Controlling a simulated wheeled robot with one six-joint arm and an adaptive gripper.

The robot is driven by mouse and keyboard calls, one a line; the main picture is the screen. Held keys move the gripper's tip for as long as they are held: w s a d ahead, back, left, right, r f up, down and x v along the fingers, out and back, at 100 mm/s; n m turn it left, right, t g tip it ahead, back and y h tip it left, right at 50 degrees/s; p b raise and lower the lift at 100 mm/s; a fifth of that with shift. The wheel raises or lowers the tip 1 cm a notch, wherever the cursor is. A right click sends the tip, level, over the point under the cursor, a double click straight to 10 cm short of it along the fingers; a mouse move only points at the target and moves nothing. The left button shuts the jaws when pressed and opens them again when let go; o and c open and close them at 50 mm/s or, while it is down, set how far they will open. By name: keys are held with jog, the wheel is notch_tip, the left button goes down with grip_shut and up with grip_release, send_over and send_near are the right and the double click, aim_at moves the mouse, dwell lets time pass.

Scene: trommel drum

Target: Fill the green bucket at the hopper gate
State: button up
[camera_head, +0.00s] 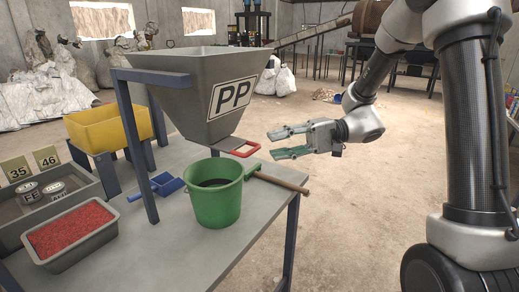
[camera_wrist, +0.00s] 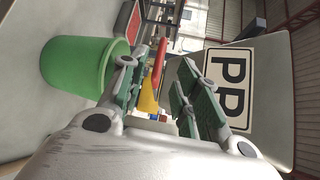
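The green bucket (camera_head: 217,206) stands upright on the grey table, just below the grey hopper (camera_head: 205,95) marked PP. Its inside looks dark, and I cannot tell what it holds. The hopper gate's red handle (camera_head: 243,148) sticks out to the right at the hopper's bottom. My gripper (camera_head: 273,144) is open and empty, a little right of the red handle. In the wrist view, the red handle (camera_wrist: 159,62) shows between the open fingers (camera_wrist: 157,85), apart from them. The bucket (camera_wrist: 75,68) is at the left there, and the hopper (camera_wrist: 270,110) at the right.
A green-headed tool with a wooden handle (camera_head: 283,183) lies right of the bucket, reaching past the table edge. A blue scoop (camera_head: 165,185), a tray of red granules (camera_head: 70,230) and a yellow bin (camera_head: 108,130) are to the left.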

aim_at(256, 150)
jog(key=a, duration=0.4)
jog(key=s+a+f, duration=0.1)
jog(key=a, duration=0.2)
grip_shut()
